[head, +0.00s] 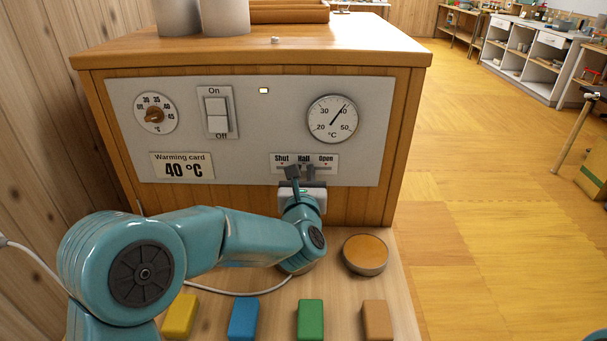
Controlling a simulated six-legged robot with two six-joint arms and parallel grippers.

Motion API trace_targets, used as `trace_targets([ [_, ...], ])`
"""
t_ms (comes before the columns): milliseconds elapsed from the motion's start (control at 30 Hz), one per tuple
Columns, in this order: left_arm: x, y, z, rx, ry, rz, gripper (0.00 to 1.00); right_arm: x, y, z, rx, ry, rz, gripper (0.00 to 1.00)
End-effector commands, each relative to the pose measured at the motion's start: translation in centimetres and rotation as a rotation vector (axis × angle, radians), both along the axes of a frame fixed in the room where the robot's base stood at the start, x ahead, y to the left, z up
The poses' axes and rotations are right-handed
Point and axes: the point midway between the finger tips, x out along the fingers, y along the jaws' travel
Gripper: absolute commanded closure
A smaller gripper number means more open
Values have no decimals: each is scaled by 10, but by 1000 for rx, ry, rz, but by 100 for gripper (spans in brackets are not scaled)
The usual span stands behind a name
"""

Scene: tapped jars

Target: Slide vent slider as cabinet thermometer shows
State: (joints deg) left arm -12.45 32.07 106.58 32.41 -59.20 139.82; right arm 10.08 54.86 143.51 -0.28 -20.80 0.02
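The cabinet thermometer (332,119) is a round white dial on the grey panel; its needle points up and right, close to 40. The warming card (183,167) reads 40 °C. The vent slider's label plate (326,160) reads Shut, Half, Open. My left gripper (301,171) is in front of this plate, its two dark fingers around and just below the Half mark. A small gap shows between the fingers. The slider's knob is hidden, so I cannot tell whether they hold it. My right gripper is out of view.
The panel also has a temperature knob (154,115), an On/Off switch (217,112) and a lit lamp (264,90). On the wooden surface before the cabinet (403,150) are a round orange-topped disc (366,252) and yellow, blue, green and tan blocks (311,319).

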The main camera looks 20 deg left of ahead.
Motion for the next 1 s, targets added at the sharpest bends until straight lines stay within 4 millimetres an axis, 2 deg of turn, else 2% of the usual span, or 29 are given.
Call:
trace_targets([
  [33, 0, 0, 0, 0, 0, 0, 94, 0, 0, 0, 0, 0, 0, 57],
  [67, 0, 0, 0, 0, 0, 0, 100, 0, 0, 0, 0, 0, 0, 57],
  [267, 0, -3, -2, -1, -1, -1, 100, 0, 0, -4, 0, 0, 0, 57],
  [433, 7, -27, -7, -2, -6, -4, 100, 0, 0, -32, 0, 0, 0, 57],
  [567, 12, -46, -4, -2, -6, -4, 100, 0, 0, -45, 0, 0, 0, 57],
  [700, 15, -54, -1, 0, -2, -4, 100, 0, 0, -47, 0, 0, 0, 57],
  [933, 15, -55, 1, -1, 0, -7, 100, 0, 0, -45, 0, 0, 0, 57],
  [967, 15, -55, 1, -1, 0, -7, 80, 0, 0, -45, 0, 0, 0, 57],
  [1000, 14, -55, 1, 0, -1, -7, 66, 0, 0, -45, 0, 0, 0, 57],
])
